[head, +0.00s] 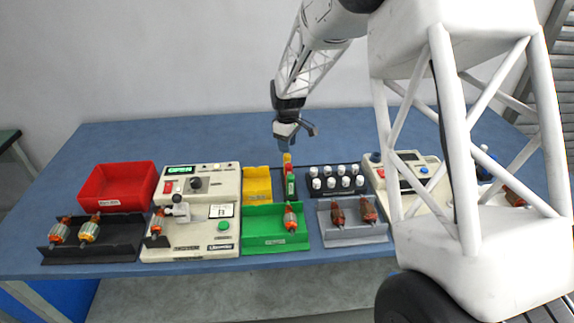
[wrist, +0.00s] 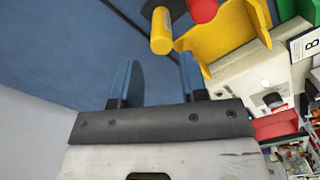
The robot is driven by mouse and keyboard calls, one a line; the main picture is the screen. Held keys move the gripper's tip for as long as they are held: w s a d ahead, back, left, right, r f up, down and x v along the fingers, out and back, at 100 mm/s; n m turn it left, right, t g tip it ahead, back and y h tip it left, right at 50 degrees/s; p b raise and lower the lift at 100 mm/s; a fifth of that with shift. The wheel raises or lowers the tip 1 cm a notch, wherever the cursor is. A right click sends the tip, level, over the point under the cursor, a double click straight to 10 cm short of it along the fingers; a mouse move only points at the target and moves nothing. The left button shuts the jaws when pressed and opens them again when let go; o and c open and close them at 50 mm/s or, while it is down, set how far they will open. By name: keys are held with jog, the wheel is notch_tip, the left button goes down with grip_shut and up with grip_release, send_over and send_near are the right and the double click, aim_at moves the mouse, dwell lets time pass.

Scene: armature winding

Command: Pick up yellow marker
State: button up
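The yellow marker (head: 287,158) is at the far end of a row with a red marker (head: 288,169) and a green marker (head: 290,187), right of the yellow bin. In the wrist view the yellow marker (wrist: 160,32) is beyond my fingertips, and the red marker (wrist: 203,9) is beside it. My gripper (head: 297,136) is just above and behind the yellow marker in the head view. Its two blue fingers (wrist: 160,68) are apart with nothing between them. The markers' holder is mostly hidden.
The yellow bin (head: 257,173) is close left of the markers. A black rack (head: 348,190) with white-capped pieces is on the right. A green tray (head: 262,240) is in front. The blue table (head: 190,138) is clear behind.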

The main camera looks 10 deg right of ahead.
aim_at(287, 161)
jog(key=shift+f, duration=1.3)
jog(key=shift+f, duration=0.1)
jog(key=shift+a+f, duration=0.1)
jog(key=shift+f, duration=2.4)
jog(key=shift+c, duration=0.2)
jog(key=c, duration=0.7)
jog(key=shift+o, duration=0.2)
jog(key=shift+r, duration=5)
